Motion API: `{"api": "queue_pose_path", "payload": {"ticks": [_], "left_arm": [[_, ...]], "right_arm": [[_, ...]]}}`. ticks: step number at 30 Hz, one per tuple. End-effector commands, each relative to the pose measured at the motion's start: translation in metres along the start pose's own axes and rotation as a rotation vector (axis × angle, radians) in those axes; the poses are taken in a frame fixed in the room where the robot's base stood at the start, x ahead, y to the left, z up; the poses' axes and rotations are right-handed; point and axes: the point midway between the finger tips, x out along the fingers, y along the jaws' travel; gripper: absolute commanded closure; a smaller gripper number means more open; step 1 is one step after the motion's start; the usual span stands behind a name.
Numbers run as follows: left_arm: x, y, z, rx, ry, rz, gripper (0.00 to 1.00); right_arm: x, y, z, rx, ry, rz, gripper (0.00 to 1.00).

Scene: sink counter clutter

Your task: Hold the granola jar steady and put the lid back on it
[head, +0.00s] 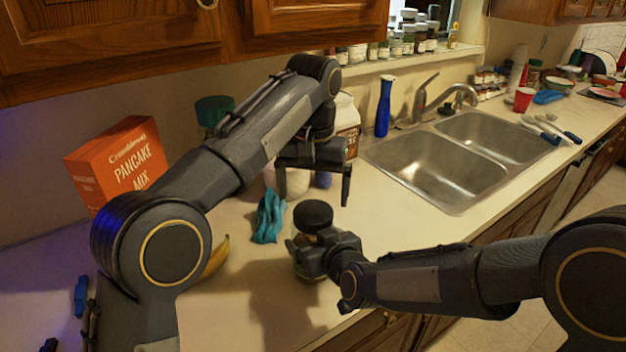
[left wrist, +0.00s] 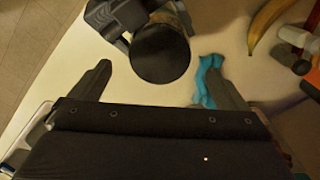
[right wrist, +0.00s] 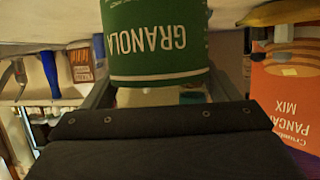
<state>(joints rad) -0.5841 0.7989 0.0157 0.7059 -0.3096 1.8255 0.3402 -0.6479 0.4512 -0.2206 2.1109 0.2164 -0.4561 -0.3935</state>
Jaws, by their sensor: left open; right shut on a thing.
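The granola jar (head: 308,270) stands near the counter's front edge, mostly hidden by my right gripper in the head view. Its green label fills the top of the right wrist view (right wrist: 155,40). My right gripper (head: 318,252) is shut on the jar from the right. The black round lid (head: 313,214) is on top of the jar, also seen from above in the left wrist view (left wrist: 160,53). I cannot tell whether it sits fully flush. My left gripper (head: 313,188) is open and empty, above and behind the lid, with its fingers apart from it.
A teal cloth (head: 268,215) lies just left of the jar. A banana (head: 217,257) and a pancake mix box (head: 125,162) are further left. A white jug (head: 346,118) and a blue bottle (head: 384,106) stand behind, left of the sink (head: 440,170).

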Motion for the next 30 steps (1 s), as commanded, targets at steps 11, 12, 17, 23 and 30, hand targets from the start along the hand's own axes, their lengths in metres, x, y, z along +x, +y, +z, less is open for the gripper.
{"api": "queue_pose_path", "payload": {"ticks": [11, 12, 17, 23, 30], "left_arm": [[-0.032, 0.0, 0.0, 0.001, -0.001, 0.0, 0.04], [-0.032, 0.0, 0.0, 0.001, -0.001, 0.0, 0.04], [-0.032, 0.0, 0.001, 0.001, -0.001, 0.0, 0.04], [-0.032, 0.0, 0.0, 0.0, -0.001, 0.0, 0.04], [-0.032, 0.0, 0.0, 0.0, 0.0, 0.0, 0.04]], "right_arm": [[0.0, 0.0, 0.0, 0.0, 0.001, 0.0, 0.82], [0.0, 0.0, 0.0, 0.0, 0.001, 0.0, 0.82], [0.0, 0.0, 0.0, 0.0, 0.001, 0.0, 0.82], [0.0, 0.0, 0.0, 0.0, 0.001, 0.0, 0.0], [-0.001, 0.0, 0.0, 0.0, 0.001, 0.0, 0.0]]}}
